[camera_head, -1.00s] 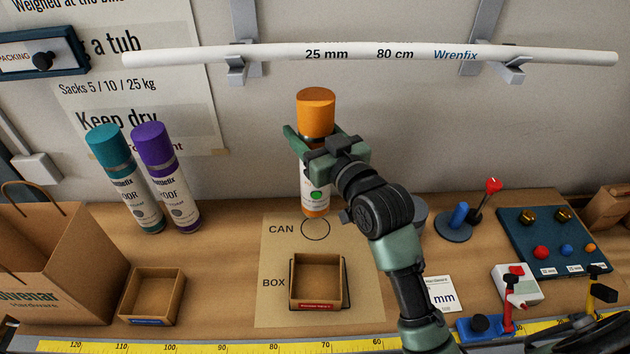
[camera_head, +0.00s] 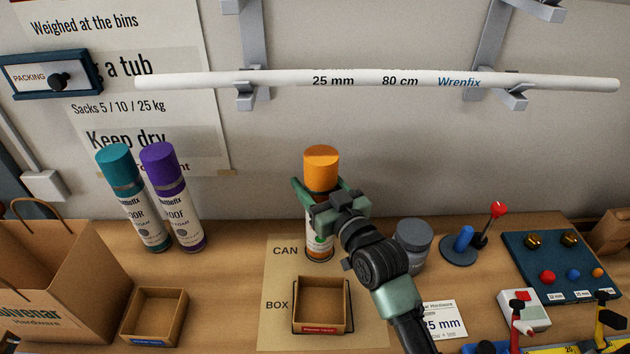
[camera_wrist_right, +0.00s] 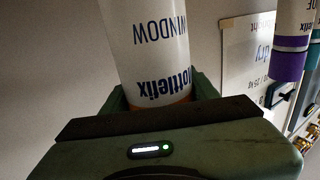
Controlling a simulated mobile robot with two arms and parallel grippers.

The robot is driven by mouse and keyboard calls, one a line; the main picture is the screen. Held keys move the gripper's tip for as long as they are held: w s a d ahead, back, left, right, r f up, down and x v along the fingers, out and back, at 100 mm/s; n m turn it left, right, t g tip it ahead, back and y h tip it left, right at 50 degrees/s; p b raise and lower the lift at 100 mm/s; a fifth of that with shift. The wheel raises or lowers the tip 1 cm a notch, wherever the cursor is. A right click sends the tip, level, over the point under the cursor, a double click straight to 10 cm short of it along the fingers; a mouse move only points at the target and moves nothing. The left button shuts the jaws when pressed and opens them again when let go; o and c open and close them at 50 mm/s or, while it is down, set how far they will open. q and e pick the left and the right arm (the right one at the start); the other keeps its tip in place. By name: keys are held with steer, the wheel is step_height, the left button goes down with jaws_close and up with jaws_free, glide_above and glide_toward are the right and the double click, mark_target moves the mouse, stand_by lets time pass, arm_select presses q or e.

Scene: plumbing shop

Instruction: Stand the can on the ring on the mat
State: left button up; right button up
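The can (camera_head: 319,243) is white with an orange cap and stands upright on or just above the mat (camera_head: 280,335), beside the word CAN. Its base covers the place of the ring, which is hidden; I cannot tell whether it touches the mat. My right gripper (camera_head: 318,205) is shut around the can's middle. The right wrist view shows the can (camera_wrist_right: 150,50) between its fingers.
An open box (camera_head: 320,303) sits on the mat in front of the can. A grey jar (camera_head: 413,246) stands close to the right of my arm. Teal-capped (camera_head: 135,200) and purple-capped (camera_head: 175,200) cans stand left. A white pipe (camera_head: 400,79) hangs on the wall behind.

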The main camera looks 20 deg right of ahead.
steer(key=o, duration=0.3)
steer(key=s+d+b, duration=0.2)
steer(key=s, duration=0.9)
steer(key=shift+s+r, duration=0.15)
steer(key=shift+s, duration=0.25)
